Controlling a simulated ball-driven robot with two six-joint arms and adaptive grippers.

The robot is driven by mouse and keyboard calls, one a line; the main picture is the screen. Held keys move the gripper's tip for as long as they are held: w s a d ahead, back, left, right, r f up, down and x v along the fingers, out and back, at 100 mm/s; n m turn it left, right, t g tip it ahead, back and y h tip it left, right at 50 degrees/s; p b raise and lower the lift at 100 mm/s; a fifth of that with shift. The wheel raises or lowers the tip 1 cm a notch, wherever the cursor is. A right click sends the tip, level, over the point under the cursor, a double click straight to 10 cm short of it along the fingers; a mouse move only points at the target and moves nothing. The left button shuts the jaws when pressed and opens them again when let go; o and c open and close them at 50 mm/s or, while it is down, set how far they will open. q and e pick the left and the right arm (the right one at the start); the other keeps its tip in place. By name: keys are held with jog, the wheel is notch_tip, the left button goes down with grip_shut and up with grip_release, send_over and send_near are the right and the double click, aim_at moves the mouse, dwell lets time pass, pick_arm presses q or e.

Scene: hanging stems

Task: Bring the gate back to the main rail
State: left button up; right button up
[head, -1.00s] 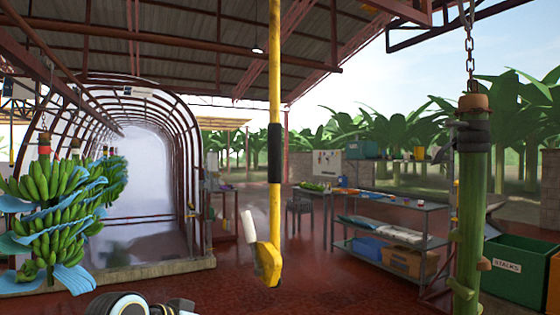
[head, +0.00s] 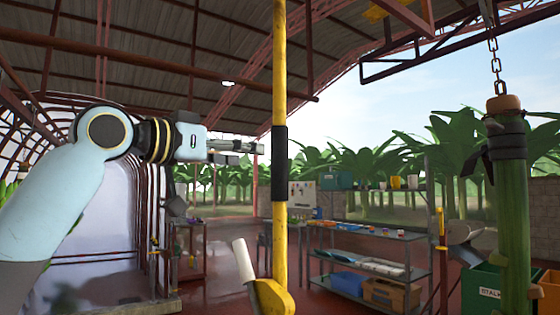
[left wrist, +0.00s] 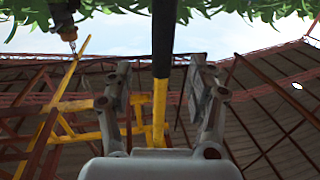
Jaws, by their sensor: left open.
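A yellow pole (head: 280,85) hangs upright in the middle of the head view, with a black grip sleeve (head: 279,165) partway down. Its lower end carries a yellow block (head: 272,297) with a white lever (head: 243,260). My left gripper (head: 260,147) points right, level with the upper part of the sleeve and just left of it in the picture. It is open and empty. In the left wrist view the black sleeve (left wrist: 164,40) shows between the two open fingers (left wrist: 160,68); contact cannot be told. I cannot make out the gate or main rail. My right gripper is out of view.
A green stalk (head: 512,220) hangs from a chain (head: 494,55) at the right. Behind stand a metal shelf table (head: 365,236) and a green stalks bin (head: 478,290). An arched tunnel frame (head: 130,110) stands at the left. The space around the sleeve looks clear.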

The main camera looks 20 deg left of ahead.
aim_at(274, 155)
pick_arm(q)
jog(key=p+x, duration=0.3)
jog(key=x, duration=0.6)
jog(key=shift+w+a, duration=0.1)
jog(key=shift+w+f, duration=0.15)
jog(key=shift+w, duration=0.5)
jog(key=shift+c, duration=0.7)
grip_shut()
jog(key=shift+d, duration=0.25)
